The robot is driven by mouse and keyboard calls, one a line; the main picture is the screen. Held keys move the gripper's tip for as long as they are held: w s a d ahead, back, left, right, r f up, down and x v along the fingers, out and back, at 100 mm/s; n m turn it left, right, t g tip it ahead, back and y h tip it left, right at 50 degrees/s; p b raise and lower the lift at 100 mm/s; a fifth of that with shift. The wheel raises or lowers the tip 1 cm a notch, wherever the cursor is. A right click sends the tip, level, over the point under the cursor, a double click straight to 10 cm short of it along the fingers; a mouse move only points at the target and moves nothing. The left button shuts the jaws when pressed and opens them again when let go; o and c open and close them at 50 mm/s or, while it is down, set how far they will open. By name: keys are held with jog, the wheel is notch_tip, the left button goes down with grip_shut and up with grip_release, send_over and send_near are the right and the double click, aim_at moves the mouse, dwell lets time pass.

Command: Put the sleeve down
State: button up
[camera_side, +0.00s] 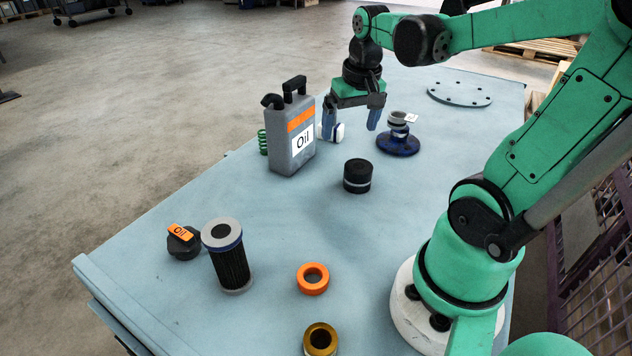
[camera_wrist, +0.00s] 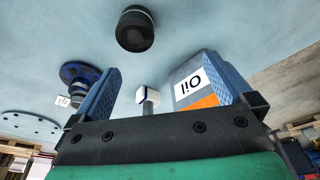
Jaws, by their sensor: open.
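My gripper (camera_side: 352,124) is open and empty above the far half of the table; its fingers also frame the wrist view (camera_wrist: 163,68). I cannot tell for certain which part is the sleeve. A grey ring-like part (camera_side: 398,119) with a white tag sits on a blue round flange (camera_side: 398,144), just right of my gripper. A gold ring (camera_side: 320,339) and an orange ring (camera_side: 313,279) lie at the near end of the table. A white and blue part (camera_side: 338,131) shows by the left finger; in the wrist view it appears between the fingers (camera_wrist: 147,97).
A grey oil jug (camera_side: 291,139) stands close left of my gripper, a green spring (camera_side: 262,141) behind it. A black cylinder (camera_side: 357,176) stands in front. A filter (camera_side: 231,262) and black cap (camera_side: 182,245) are front left. A round plate (camera_side: 460,94) lies far right. The table's middle is free.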

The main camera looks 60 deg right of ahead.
jog(key=w+a+n+t, duration=0.1)
jog(key=a+n+t, duration=0.1)
jog(key=a, duration=0.5)
jog(key=w+a+n+t+y, duration=0.1)
jog(key=w+a+n+t, duration=0.1)
jog(key=a+n, duration=0.3)
jog(key=a+t, duration=0.1)
jog(key=a, duration=0.2)
